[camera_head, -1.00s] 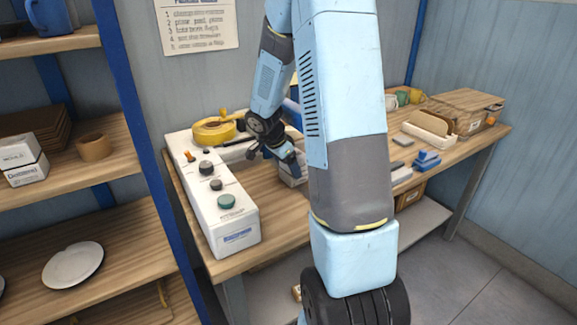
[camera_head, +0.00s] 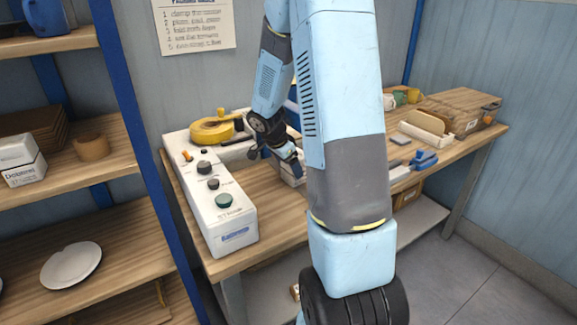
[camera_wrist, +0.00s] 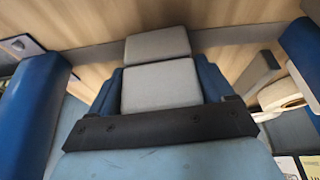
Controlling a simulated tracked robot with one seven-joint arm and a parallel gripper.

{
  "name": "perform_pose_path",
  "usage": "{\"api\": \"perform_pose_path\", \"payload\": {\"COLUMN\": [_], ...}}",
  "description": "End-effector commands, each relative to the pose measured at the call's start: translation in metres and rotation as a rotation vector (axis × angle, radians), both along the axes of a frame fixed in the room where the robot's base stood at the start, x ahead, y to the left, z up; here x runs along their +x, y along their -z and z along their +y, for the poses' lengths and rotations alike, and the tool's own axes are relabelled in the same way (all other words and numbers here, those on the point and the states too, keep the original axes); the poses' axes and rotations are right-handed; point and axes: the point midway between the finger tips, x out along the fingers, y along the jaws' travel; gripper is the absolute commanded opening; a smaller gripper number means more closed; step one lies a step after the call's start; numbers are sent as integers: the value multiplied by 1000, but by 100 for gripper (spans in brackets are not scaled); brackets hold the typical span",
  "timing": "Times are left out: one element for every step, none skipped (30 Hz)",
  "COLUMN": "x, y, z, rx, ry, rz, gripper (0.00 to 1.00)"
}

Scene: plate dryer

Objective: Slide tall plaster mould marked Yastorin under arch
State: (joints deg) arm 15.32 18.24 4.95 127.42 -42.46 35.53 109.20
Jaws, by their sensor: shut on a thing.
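In the wrist view a pale grey block (camera_wrist: 158,86) sits between the two blue fingers of my gripper (camera_wrist: 160,90), which is shut on it. It looks like a plaster mould, but no name can be read on it. A second grey face (camera_wrist: 157,44) shows just beyond it; I cannot tell if it is the same piece. In the head view my gripper (camera_head: 292,158) is low over the bench, with part of a whitish block (camera_head: 291,175) under it. My arm hides much of this area. I cannot make out the arch; a blue part (camera_head: 292,92) shows behind my arm.
Grey and blue pieces (camera_head: 420,160), a cream tray (camera_head: 427,136) and a wooden box (camera_head: 460,108) lie right. A shelf (camera_head: 110,225) stands at left.

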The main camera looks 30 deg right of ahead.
Motion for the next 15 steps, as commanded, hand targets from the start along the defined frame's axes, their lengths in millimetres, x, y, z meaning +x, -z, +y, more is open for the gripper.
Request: {"api": "perform_pose_path", "payload": {"x": [0,0,0,0,0,0,0,0,0,0,0,0,0,0,0], "y": [0,0,0,0,0,0,0,0,0,0,0,0,0,0,0], "z": [0,0,0,0,0,0,0,0,0,0,0,0,0,0,0], "rx": [0,0,0,0,0,0,0,0,0,0,0,0,0,0,0], "ry": [0,0,0,0,0,0,0,0,0,1,1,1,1,1,1], "rz": [0,0,0,0,0,0,0,0,0,0,0,0,0,0,0], "gripper": [27,27,27,83,86,90,93,95,99,100,100,100,100,100,100]}}
